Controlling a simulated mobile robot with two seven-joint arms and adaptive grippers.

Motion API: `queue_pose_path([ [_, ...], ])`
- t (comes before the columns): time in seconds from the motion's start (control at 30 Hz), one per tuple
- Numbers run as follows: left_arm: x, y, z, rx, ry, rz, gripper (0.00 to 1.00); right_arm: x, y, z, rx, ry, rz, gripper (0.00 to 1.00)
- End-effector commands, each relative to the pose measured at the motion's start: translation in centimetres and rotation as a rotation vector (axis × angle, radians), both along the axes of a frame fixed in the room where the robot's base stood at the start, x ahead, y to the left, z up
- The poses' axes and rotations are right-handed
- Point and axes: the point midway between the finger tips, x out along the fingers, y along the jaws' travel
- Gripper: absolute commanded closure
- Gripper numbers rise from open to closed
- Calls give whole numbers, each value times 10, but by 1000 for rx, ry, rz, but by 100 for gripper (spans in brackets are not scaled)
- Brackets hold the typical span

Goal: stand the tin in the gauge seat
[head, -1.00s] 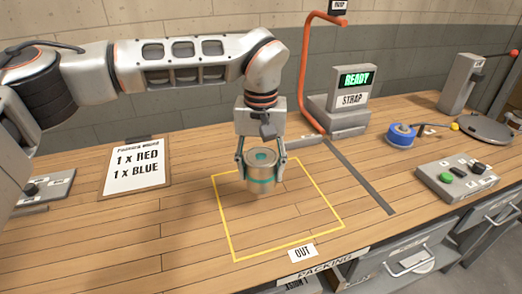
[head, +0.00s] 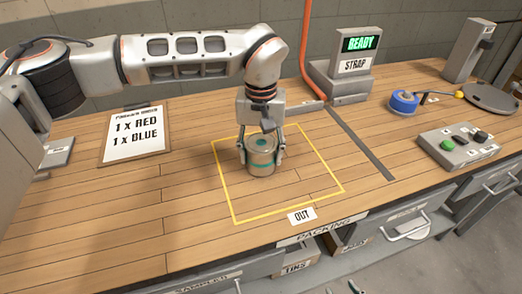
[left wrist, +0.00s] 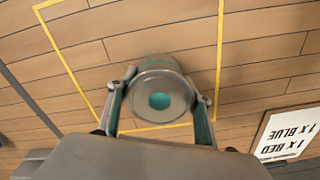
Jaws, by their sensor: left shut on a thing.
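The tin (head: 261,158) is a metal can with a teal band and a teal dot on its lid. My left gripper (head: 262,152) is shut on it, one finger on each side, and holds it upright inside the yellow outlined square. I cannot tell whether its base touches the bench. The left wrist view shows the tin (left wrist: 160,84) between the fingers, lid facing the camera. Small dark pieces at the bottom edge of the head view may be my right gripper (head: 345,290); its jaws cannot be made out. I cannot pick out a gauge seat.
The yellow outline (head: 333,168) has an OUT label (head: 301,216) at its front. The strap machine (head: 350,72) stands behind right, with a blue reel (head: 403,103) and a button box (head: 458,147) further right. An order board (head: 135,134) lies left. Bare bench surrounds the square.

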Motion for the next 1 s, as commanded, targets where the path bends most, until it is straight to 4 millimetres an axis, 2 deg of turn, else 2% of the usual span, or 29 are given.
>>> queue_pose_path([
  [0.1, 0, 0, -2, 0, -1, 0, 82, -2, 0, -1, 1, 4, 1, 61],
  [0.13, 0, 0, -3, 0, 0, 0, 48, -2, 0, -1, 1, 4, 1, 61],
  [0.2, 0, 0, -3, 0, 0, 0, 34, -2, 0, -1, 1, 4, 1, 61],
  [0.53, 0, 0, -2, 0, 0, 0, 34, 3, 1, 2, 1, -6, 1, 61],
  [0.63, 0, 0, 4, 0, -1, 1, 34, 6, 1, 4, 2, -11, 0, 61],
  [0.77, 1, 0, 23, 1, -4, 1, 34, 9, 1, 7, 2, -17, 0, 61],
  [1.0, 1, 0, 74, 1, -6, 1, 34, 9, 1, 11, 6, -20, -2, 61],
])
